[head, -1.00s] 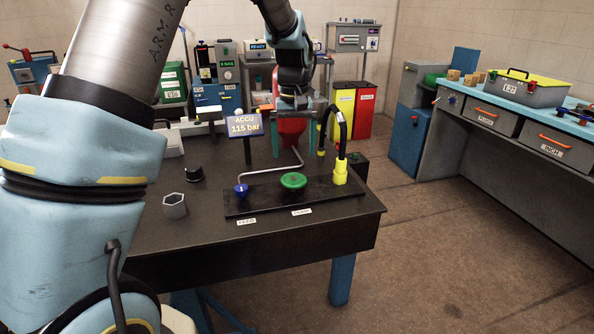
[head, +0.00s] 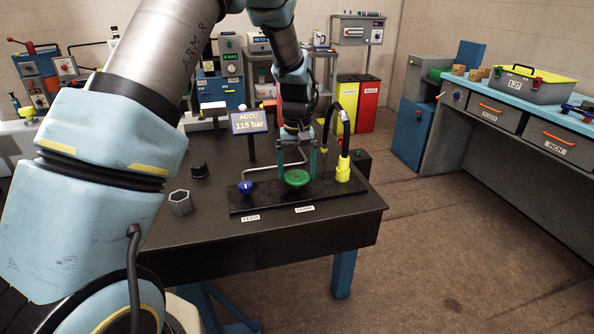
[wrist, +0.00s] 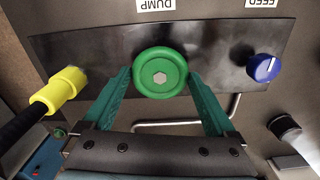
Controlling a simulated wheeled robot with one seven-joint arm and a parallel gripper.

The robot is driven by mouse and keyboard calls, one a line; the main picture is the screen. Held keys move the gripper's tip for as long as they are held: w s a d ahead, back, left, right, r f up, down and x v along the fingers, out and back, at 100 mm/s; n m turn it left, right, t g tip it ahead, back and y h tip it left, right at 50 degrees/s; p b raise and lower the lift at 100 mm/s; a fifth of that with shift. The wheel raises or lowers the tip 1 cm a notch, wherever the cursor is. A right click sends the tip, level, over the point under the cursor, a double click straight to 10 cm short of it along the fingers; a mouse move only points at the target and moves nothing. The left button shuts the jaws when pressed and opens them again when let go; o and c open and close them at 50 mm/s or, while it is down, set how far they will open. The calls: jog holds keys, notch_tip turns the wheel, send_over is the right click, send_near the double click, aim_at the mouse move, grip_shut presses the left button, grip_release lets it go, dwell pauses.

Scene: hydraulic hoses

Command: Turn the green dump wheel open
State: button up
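The green dump wheel (head: 297,178) sits on the black plate (head: 262,203) on the dark table, above the DUMP label (head: 305,209). The head view shows my gripper (head: 297,170) over the wheel. The display (head: 249,123) reads ACCU 115 bar.
A blue FEED knob (head: 245,187) is left of the wheel. A yellow hose fitting (head: 343,170) with a black hose stands to the right. A bent metal pipe (head: 262,158) runs behind.

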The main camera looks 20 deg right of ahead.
jog(key=c, duration=0.7)
jog(key=shift+m, duration=0.3)
jog(key=m, duration=0.3)
jog(key=shift+m+b, duration=0.3)
jog(key=shift+b, duration=0.1)
jog(key=m, duration=0.4)
jog(key=shift+m, duration=0.3)
jog(key=m, duration=0.4)
jog(key=shift+m, duration=0.3)
jog(key=shift+m+p, duration=0.75)
jog(key=shift+m, duration=1.55)
jog(key=o, duration=1)
